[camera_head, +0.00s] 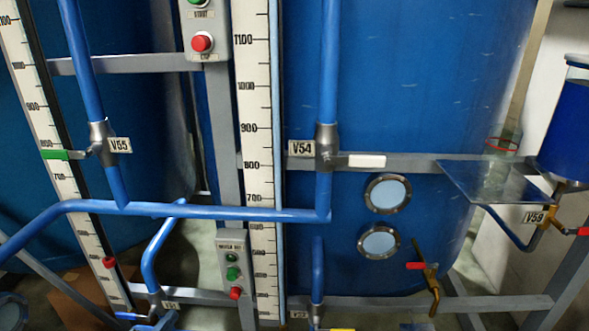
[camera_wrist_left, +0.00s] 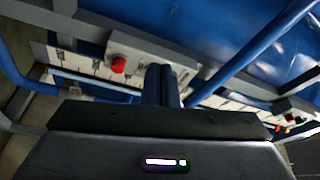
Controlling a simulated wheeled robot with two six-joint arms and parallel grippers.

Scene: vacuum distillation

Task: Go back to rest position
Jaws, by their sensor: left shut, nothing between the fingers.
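My left gripper (camera_wrist_left: 163,84) shows in the left wrist view, with its dark wrist body filling the bottom of the picture. Its two dark fingers are together, with nothing between them. Blue pipes and a grey control box with a red button (camera_wrist_left: 118,64) are behind and beside the fingers. I cannot tell how far the fingers are from them. In the head view I cannot make out either gripper clearly. My right gripper is not in view.
Blue pipes (camera_head: 230,212) cross before a large blue tank (camera_head: 420,90). Valve V55's green handle (camera_head: 55,154), V54's white handle (camera_head: 366,161) and a lower red-handled valve (camera_head: 427,271) stick out. A clear plate (camera_head: 490,182) juts out at right. Grey rails (camera_head: 130,63) run across.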

